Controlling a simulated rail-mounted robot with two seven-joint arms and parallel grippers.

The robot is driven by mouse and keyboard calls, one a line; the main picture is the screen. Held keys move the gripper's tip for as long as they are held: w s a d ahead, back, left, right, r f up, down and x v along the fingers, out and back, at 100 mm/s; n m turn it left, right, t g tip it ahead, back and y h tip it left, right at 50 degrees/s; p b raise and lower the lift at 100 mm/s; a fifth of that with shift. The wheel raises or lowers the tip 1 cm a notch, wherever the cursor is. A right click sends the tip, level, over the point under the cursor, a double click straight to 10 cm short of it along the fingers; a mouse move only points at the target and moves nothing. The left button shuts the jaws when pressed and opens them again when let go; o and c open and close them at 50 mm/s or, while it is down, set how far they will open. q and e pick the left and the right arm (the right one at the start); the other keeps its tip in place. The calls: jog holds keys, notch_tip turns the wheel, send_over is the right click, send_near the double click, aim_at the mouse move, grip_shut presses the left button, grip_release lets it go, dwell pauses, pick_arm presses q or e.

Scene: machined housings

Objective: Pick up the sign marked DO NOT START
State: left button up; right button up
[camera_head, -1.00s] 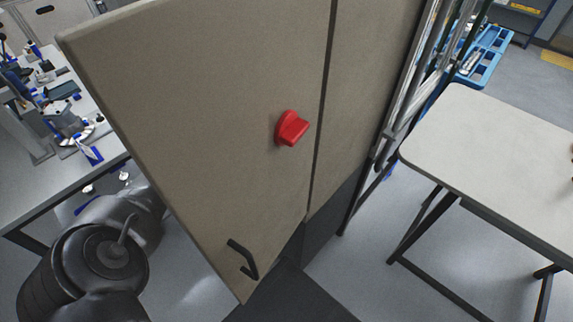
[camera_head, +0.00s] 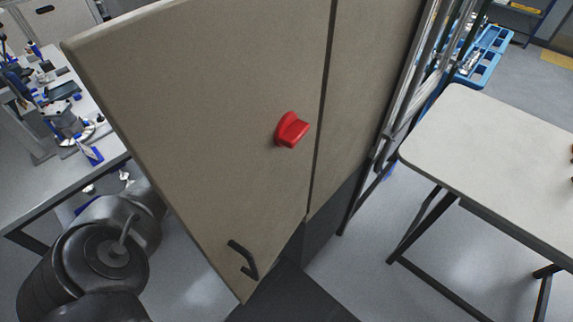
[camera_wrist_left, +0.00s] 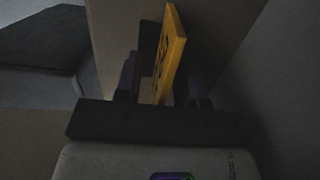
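A yellow sign (camera_wrist_left: 172,48) with dark lettering stands edge-on in the left wrist view; I cannot read its words at this angle. My left gripper (camera_wrist_left: 163,72) has its two dark fingers apart, one on each side of the sign. A gap shows between the left finger and the sign; whether the right finger touches it is unclear. In the head view the sign and my left gripper are not visible; part of my left arm shows at lower left, beside the beige door. My right gripper is in neither view.
A beige door panel (camera_head: 200,110) with a red knob (camera_head: 291,130) and black handle (camera_head: 243,260) fills the head view's middle. A cluttered workbench (camera_head: 50,180) is at left, a pale table (camera_head: 490,150) at right, and a blue tray (camera_head: 485,55) behind it.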

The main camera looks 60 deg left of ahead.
pick_arm(q)
jog(key=shift+c, duration=0.5)
grip_shut()
